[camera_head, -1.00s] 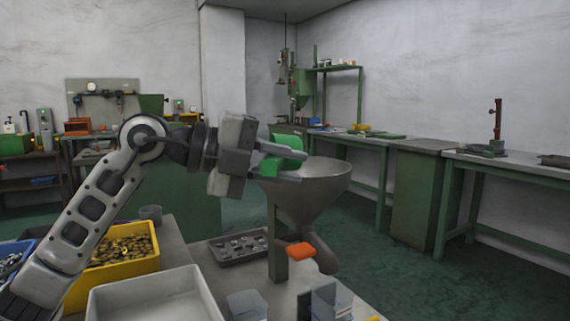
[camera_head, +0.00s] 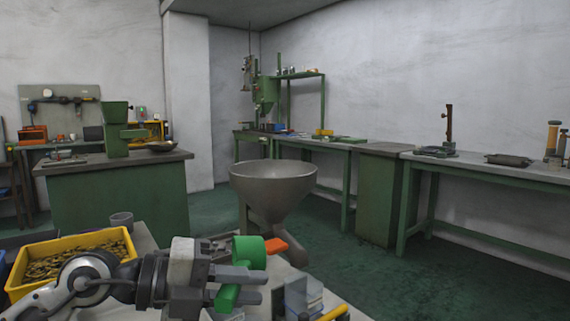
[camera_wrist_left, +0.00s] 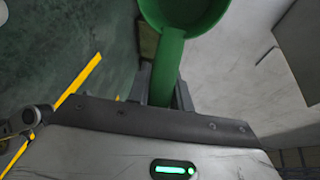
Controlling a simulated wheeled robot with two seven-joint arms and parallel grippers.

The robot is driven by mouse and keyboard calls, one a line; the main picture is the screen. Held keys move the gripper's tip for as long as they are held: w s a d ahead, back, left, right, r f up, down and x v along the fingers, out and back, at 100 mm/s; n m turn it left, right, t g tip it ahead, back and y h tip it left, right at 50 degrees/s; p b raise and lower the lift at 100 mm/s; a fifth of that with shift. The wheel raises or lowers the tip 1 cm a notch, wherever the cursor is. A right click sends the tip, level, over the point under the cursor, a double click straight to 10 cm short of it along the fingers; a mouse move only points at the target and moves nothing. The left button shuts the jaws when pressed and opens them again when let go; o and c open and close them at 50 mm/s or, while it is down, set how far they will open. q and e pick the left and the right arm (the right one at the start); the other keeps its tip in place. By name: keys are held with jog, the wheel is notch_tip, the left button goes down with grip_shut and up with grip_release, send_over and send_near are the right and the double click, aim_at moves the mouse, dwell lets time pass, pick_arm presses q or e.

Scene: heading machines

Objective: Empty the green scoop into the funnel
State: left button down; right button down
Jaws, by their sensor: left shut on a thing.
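The green scoop (camera_head: 249,252) is held by its handle in my left gripper (camera_head: 238,286), which is shut on it. In the left wrist view the scoop's handle (camera_wrist_left: 167,65) runs up between the fingers to its round bowl (camera_wrist_left: 186,12), cut off by the top edge. I cannot tell whether anything is in the bowl. The grey metal funnel (camera_head: 272,192) stands upright behind the gripper. The scoop is in front of the funnel and below its rim in the picture, apart from the bowl of the funnel. My right gripper is not in view.
A yellow bin (camera_head: 72,262) of brass-coloured parts and a small grey cup (camera_head: 121,221) are at left. An orange piece (camera_head: 277,245) shows below the funnel. Clear boxes (camera_head: 302,296) stand right of the gripper. Green floor lies open to the right.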

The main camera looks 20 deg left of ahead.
pick_arm(q)
notch_tip(320, 180, down, 8)
jog(key=s+d, duration=0.1)
jog(key=s, duration=0.2)
jog(key=shift+d+m+g+h, duration=0.25)
jog(key=shift+m+g+h, duration=0.05)
jog(key=shift+m, duration=0.1)
jog(key=shift+r, duration=0.1)
